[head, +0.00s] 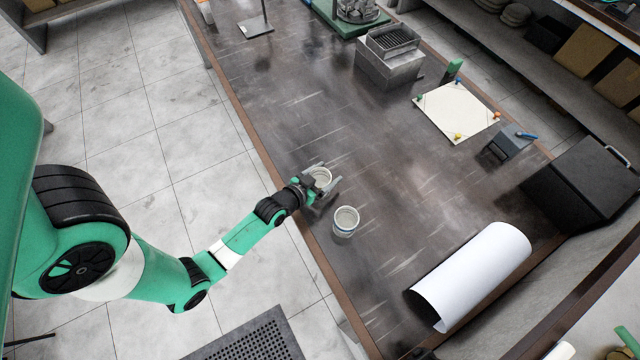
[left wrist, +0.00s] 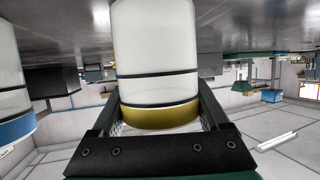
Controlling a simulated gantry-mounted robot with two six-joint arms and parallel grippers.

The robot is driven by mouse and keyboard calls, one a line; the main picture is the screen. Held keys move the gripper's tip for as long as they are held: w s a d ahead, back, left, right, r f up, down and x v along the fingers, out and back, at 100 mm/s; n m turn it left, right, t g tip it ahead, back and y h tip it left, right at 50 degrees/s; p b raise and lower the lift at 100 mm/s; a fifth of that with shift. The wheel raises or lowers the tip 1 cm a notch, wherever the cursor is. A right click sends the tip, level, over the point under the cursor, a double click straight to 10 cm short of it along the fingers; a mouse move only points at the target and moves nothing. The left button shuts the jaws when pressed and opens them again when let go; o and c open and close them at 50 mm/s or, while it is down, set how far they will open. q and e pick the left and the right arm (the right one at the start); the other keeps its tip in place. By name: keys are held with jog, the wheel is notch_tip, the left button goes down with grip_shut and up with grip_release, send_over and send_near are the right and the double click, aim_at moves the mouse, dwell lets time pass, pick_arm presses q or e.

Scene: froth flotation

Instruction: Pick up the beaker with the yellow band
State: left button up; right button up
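The beaker with the yellow band (left wrist: 158,117) is white and stands between the fingers of my left gripper (head: 325,180). In the left wrist view it appears upside down, with dark lines on its side; its far end is cut off by the frame. In the head view this white beaker (head: 320,176) shows its round rim, and the gripper partly hides its side. My left gripper (left wrist: 160,110) is open, one finger on each side of the beaker. Contact is hard to make out. My right gripper is not in view.
A second white beaker (head: 345,221) with a blue band (left wrist: 15,130) stands close beside the gripper. A white paper roll (head: 472,275) lies to the right. A sheet with coloured corner pieces (head: 455,110) and a metal box (head: 390,65) are farther back. The middle of the dark tabletop is clear.

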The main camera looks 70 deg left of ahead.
pick_arm(q)
jog(key=c, duration=0.5)
jog(key=shift+r, duration=0.65)
jog(key=s+d+r, duration=0.3)
jog(key=r, duration=0.1)
jog(key=s+d+r+p, duration=0.1)
jog(key=s+d+r, duration=0.2)
jog(key=r, duration=0.1)
jog(key=s+d+r, duration=0.3)
jog(key=d, duration=0.1)
jog(key=shift+s+r, duration=0.4)
